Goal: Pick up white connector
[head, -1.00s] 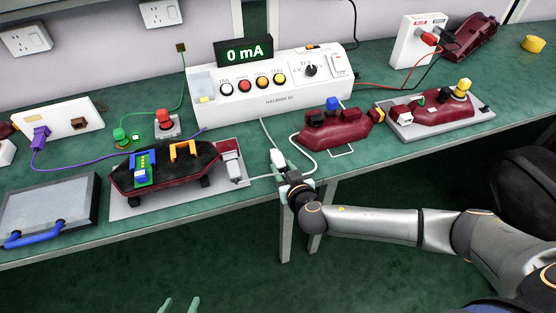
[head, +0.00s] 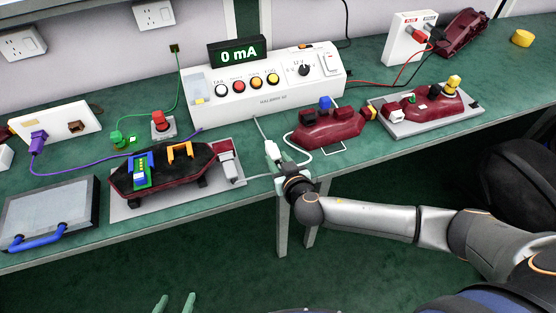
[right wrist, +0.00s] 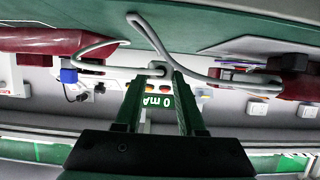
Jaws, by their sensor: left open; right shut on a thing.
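The white connector (head: 272,151) is near the front edge of the green bench, on a pale cable in front of the tester box. My right gripper (head: 279,164) is shut on it, and the connector stands up above the fingers. In the right wrist view the connector (right wrist: 157,70) shows between the two green fingertips (right wrist: 155,78), with a grey cable looping to both sides. My left gripper (head: 175,303) shows only as two parted green fingertips at the bottom edge, open and empty, away from the bench.
A tail lamp on a grey plate (head: 122,212) lies left of the gripper. A dark red lamp housing (head: 330,133) lies to the right. The white tester box (head: 270,103) reading 0 mA stands behind.

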